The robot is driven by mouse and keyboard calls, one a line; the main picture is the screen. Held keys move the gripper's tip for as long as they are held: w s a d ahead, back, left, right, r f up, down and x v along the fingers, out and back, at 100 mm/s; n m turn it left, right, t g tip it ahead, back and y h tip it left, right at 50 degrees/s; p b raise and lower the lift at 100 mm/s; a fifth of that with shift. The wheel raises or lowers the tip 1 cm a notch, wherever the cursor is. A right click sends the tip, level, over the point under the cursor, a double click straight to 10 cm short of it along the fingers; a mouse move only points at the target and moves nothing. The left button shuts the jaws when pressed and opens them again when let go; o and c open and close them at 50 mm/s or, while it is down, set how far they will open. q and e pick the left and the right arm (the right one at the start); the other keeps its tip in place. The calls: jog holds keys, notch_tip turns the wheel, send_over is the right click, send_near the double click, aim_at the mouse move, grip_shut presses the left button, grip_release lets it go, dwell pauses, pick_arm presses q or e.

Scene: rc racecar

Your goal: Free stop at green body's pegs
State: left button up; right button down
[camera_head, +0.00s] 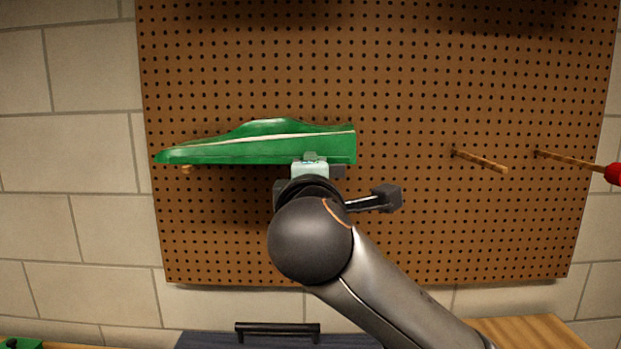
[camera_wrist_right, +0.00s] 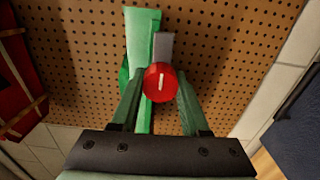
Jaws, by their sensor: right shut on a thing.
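The green car body (camera_head: 260,145) lies lengthwise against the pegboard in the head view, its low end to the left. A wooden peg end (camera_head: 187,169) shows beneath that end. My right gripper (camera_head: 311,160) is at the body's lower right part and hides what is behind it. In the right wrist view, the gripper (camera_wrist_right: 160,88) has its two fingers on either side of a red round stop (camera_wrist_right: 160,80) with a pale slot, shut on it. The green body (camera_wrist_right: 140,38) is directly behind the stop. My left gripper is not in view.
To the right, a bare wooden peg (camera_head: 480,161) and another peg (camera_head: 575,161) with a red end piece (camera_head: 613,174) stick out of the pegboard (camera_head: 430,80). A dark red object (camera_wrist_right: 15,75) with wooden strips is at the wrist view's left. A dark handle (camera_head: 278,328) is below.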

dwell(0.4)
jog(key=shift+c, duration=2)
grip_release()
jog(key=shift+s, duration=0.1)
jog(key=s+b, duration=0.2)
jog(key=s, duration=1)
jog(key=shift+s, duration=0.15)
jog(key=shift+s, duration=0.1)
